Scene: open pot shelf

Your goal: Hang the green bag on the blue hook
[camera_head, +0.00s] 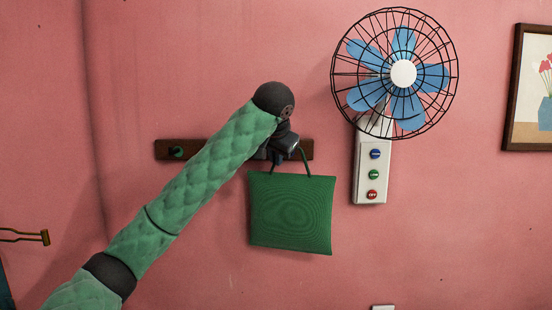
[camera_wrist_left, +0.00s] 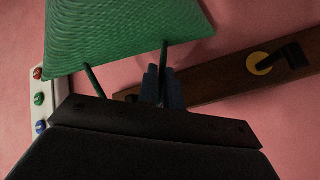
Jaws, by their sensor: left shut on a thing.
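The green bag (camera_head: 291,213) hangs below my left gripper (camera_head: 277,155) in front of the wall, slightly tilted. In the left wrist view the bag (camera_wrist_left: 130,35) shows at the top, with two thin handle strands coming toward my gripper (camera_wrist_left: 163,88). My left gripper is shut on the bag's handle (camera_head: 307,161), in front of the right part of a dark wooden hook board (camera_head: 222,150). No blue hook can be made out; my gripper and arm cover part of the board.
A hook with a green ring (camera_head: 177,152) is at the board's left end. A hook with a yellow ring (camera_wrist_left: 260,64) shows in the left wrist view. A fan (camera_head: 403,75) with a white button panel (camera_head: 369,172) is right of the board. A framed picture (camera_head: 530,90) hangs far right.

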